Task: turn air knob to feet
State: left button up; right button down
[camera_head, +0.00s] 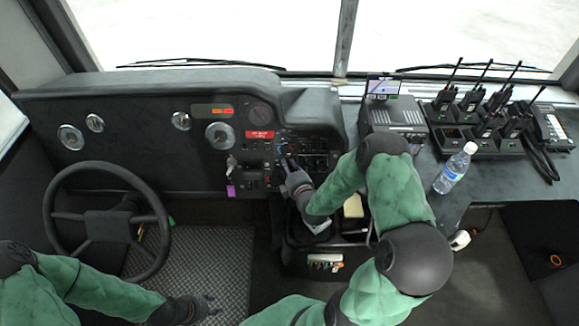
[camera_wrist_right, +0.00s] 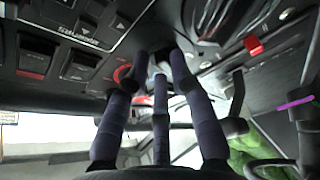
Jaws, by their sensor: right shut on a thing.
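The air knob (camera_head: 284,148) is a small dark dial with blue and red marks, on the dashboard's switch panel. My right gripper (camera_head: 289,163) is at this panel, with its fingers around the knob. In the right wrist view, my right gripper's fingers (camera_wrist_right: 160,62) close together on the knob, hiding most of it. A red arc mark (camera_wrist_right: 122,74) shows beside the fingers. The knob's pointer setting cannot be read. My left gripper (camera_head: 208,306) hangs low above the floor, away from the panel; its finger opening is unclear.
The steering wheel (camera_head: 106,222) stands at the left. Keys with a purple tag (camera_head: 230,190) hang left of the panel. Rows of switches (camera_head: 316,146) lie right of the knob. A water bottle (camera_head: 455,168) and radio chargers (camera_head: 472,130) stand on the right counter.

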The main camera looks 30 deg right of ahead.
jog(key=shift+w+a+r, duration=0.15)
jog(key=shift+w+a, duration=0.05)
jog(key=c, duration=1.3)
grip_release()
jog(key=shift+o, duration=0.6)
jog(key=shift+w+a, duration=0.1)
jog(key=shift+a, duration=0.1)
jog(key=shift+s+d, duration=0.15)
jog(key=shift+s, duration=0.1)
jog(key=v, duration=1.1)
jog(key=shift+s, duration=0.3)
